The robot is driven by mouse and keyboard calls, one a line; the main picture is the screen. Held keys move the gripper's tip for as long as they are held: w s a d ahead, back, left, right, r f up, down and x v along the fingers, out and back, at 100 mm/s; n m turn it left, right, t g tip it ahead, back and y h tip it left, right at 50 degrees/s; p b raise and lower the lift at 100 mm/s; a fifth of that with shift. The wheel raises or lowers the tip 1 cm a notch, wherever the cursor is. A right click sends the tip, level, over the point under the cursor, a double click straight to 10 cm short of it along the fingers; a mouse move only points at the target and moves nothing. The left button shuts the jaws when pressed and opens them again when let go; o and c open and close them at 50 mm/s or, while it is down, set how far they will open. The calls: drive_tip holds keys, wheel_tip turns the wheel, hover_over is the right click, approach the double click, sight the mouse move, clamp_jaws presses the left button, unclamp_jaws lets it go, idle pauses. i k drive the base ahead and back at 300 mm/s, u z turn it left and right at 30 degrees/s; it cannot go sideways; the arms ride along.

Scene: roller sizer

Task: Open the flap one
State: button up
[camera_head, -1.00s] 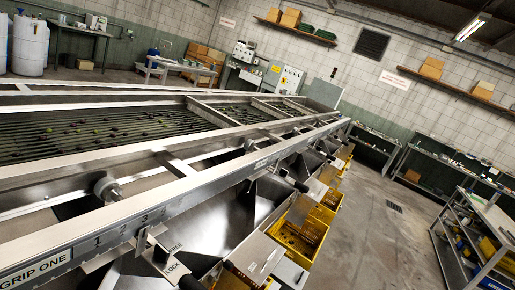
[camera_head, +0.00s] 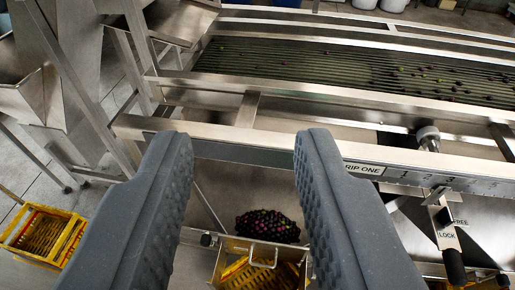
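What looks like flap one, a metal plate with a wire handle (camera_head: 262,256), is at the bottom centre of the view. A heap of dark and reddish fruit (camera_head: 266,225) lies in the metal chute just behind it. My gripper (camera_head: 245,145) is open and empty, its two grey padded fingers wide apart. In the picture the fingers frame the chute, with the flap lower down between them. The left finger hides part of the chute's left side; the right finger covers part of the label "GRIP ONE" (camera_head: 364,168).
A lever marked FREE and LOCK (camera_head: 445,222) is at right, near a numbered scale. A yellow crate (camera_head: 262,276) shows below the flap; another yellow crate (camera_head: 42,238) is at far left. The sizer's rollers (camera_head: 350,65) carry scattered fruit. Metal frame legs stand at left.

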sight(251, 249)
drive_tip(key=z, duration=0.05)
drive_tip(key=k, duration=0.5)
drive_tip(key=u, duration=0.85)
drive_tip(key=k, duration=0.9)
drive_tip(key=z, duration=0.75)
drive_tip(key=i, duration=1)
drive_tip(key=u, duration=0.1)
